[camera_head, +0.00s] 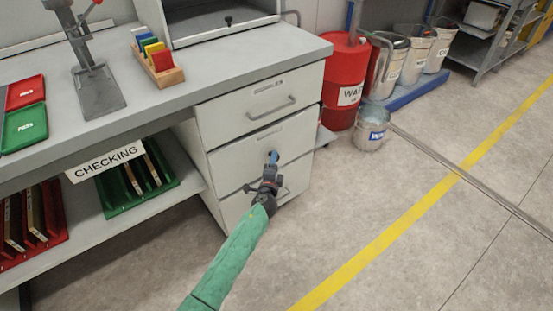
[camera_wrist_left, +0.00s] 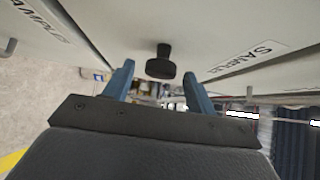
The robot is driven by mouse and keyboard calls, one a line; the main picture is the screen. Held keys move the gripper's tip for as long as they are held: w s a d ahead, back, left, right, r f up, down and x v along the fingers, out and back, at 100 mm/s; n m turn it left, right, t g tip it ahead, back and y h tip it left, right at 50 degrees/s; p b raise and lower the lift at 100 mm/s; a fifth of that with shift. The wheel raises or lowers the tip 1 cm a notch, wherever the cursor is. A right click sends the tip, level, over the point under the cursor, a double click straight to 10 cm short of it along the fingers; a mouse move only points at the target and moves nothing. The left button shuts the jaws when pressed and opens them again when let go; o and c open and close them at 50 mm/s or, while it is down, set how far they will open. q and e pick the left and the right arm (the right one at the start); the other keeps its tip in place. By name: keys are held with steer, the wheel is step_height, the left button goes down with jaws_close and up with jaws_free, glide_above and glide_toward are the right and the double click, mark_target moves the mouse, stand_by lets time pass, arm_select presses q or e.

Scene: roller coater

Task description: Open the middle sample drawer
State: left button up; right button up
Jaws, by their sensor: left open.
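The middle sample drawer (camera_head: 240,152) is in a light grey cabinet under the bench, between the top drawer (camera_head: 236,118) and the bottom drawer (camera_head: 236,207). It looks closed, its front level with the others. My left gripper (camera_head: 273,158) is in front of it, hiding part of its front. In the left wrist view my left gripper (camera_wrist_left: 157,70) is open, with blue fingers. A black round knob (camera_wrist_left: 160,66) shows between the fingertips, standing out from a drawer front. My right gripper is not in view.
The top drawer has a grey bar handle (camera_head: 272,108). A red drum (camera_head: 344,80) and a small bucket (camera_head: 370,125) stand right of the cabinet. A checking shelf with a green tray (camera_head: 130,205) is at left. The floor in front is clear.

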arm_select(q)
steer(key=shift+w+d, duration=0.2)
steer(key=shift+w, duration=1.25)
jaws_close()
